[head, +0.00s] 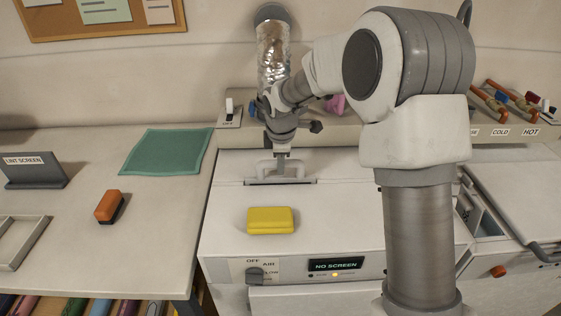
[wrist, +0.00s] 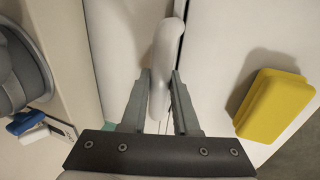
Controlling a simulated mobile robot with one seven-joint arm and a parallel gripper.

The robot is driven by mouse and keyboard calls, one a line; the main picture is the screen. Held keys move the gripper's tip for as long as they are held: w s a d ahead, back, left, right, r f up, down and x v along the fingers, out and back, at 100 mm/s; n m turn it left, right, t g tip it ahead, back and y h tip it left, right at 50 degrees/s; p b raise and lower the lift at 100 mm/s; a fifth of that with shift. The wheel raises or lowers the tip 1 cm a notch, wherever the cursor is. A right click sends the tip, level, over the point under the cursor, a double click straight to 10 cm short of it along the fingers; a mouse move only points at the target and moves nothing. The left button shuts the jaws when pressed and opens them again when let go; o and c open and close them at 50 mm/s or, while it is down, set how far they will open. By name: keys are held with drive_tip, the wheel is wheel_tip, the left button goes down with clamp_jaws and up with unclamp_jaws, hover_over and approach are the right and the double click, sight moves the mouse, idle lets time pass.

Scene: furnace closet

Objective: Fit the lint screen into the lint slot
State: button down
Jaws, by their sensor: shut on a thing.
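The lint screen's pale handle (head: 265,168) stands upright over the lint slot (head: 255,183) near the back of the white dryer top. My gripper (head: 282,156) reaches down from above and is shut on the handle. In the wrist view the handle (wrist: 165,50) lies between the two grey fingers of my gripper (wrist: 160,80). The screen's mesh part is not visible, and I cannot tell how deep it sits in the slot. The dryer's display (head: 335,264) reads "NO SCREEN".
A yellow sponge-like block (head: 270,220) lies on the dryer top in front of the slot. A foil duct (head: 272,52) rises behind it. On the left counter are an orange brush (head: 109,206), a green cloth (head: 167,151) and a "LINT SCREEN" holder (head: 35,172).

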drive_tip(key=shift+f, duration=0.5)
drive_tip(key=c, duration=0.6)
unclamp_jaws()
drive_tip(key=shift+r, duration=0.15)
drive_tip(key=p+v, duration=0.4)
drive_tip(key=v, duration=0.3)
drive_tip(key=shift+s+r+p, duration=0.2)
drive_tip(key=shift+r+p, duration=0.1)
drive_tip(key=shift+r, duration=0.05)
